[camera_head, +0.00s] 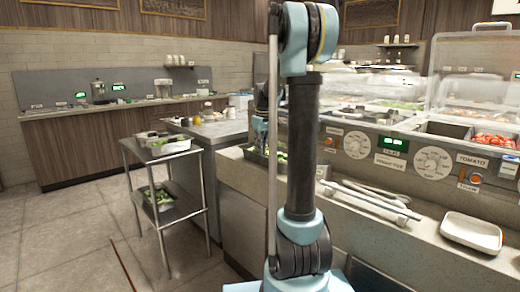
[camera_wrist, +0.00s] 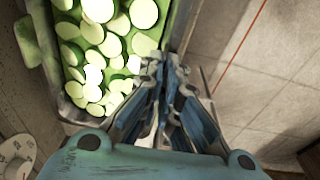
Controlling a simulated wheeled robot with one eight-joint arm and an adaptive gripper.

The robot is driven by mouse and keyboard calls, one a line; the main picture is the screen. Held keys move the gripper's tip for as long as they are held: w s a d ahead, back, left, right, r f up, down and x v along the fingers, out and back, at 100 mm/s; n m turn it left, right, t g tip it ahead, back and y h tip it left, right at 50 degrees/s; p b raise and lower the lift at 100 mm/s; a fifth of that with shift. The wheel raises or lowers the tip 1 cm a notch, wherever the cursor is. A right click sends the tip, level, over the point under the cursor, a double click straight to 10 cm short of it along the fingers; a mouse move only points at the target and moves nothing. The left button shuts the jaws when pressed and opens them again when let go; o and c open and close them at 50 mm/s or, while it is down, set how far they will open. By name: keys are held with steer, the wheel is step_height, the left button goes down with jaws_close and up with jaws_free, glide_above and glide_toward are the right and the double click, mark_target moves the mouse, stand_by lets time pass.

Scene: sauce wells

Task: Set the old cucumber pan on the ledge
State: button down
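The cucumber pan is a metal pan of pale green slices, with its wall (camera_wrist: 72,112) at the upper left of the wrist view. In the head view the pan (camera_head: 253,156) shows on both sides of my arm, at the left end of the stone ledge (camera_head: 235,172). I cannot tell whether it touches the ledge. My gripper (camera_wrist: 164,68) is at the pan's near right corner, its fingers closed together on the rim. In the head view my arm hides most of the gripper and part of the pan.
A metal cart (camera_head: 188,205) at the left holds pans with green contents on its shelves. Tongs (camera_head: 370,198) and a white tray (camera_head: 471,232) lie on the ledge to the right. A panel with dials (camera_head: 356,145) rises behind the ledge. The floor at left is open.

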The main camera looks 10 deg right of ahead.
steer(key=shift+f, duration=0.1)
stand_by(0.3)
steer(key=c, duration=1.7)
jaws_free()
steer(key=r, duration=0.4)
steer(key=s+r, duration=0.1)
steer(key=r, duration=0.6)
steer(key=shift+s+d+r, duration=0.15)
steer(key=shift+r, duration=0.2)
steer(key=s+f+m, duration=0.2)
steer(key=s+f, duration=0.6)
steer(key=s, duration=0.5)
steer(key=s+f+m, duration=0.2)
steer(key=s+f, duration=0.7)
steer(key=s, duration=0.3)
steer(key=s+f+m, duration=0.2)
steer(key=s+f, duration=0.6)
steer(key=s, duration=0.5)
steer(key=shift+s+f+m+t, duration=0.2)
steer(key=shift+s+m+t, duration=0.1)
steer(key=shift+t, duration=0.1)
